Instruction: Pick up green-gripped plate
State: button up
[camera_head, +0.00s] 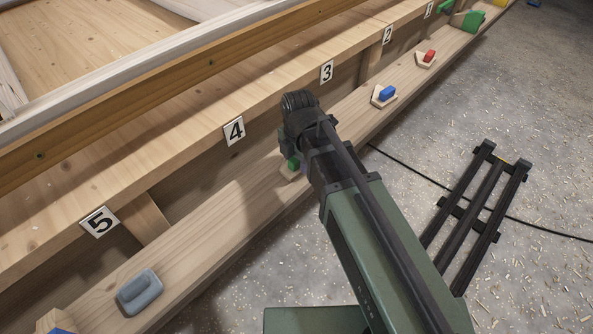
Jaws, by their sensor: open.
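The green-gripped plate (286,173) lies on the lower wooden ledge, below and between the number 3 and 4 tags. Its green grip shows beside my arm, which hides its right part. My gripper (288,151) points down at the green grip, just above or around it; I cannot tell if it touches. Its fingers are mostly hidden behind my wrist. The gripper is open.
A black rail frame (480,210) and a cable cross the floor at right.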

grip_shut()
dwell(0.3)
jog(key=shift+p, duration=0.3)
notch_tip(320, 180, up, 20)
jog(key=p, duration=2)
jog(key=shift+r, duration=0.2)
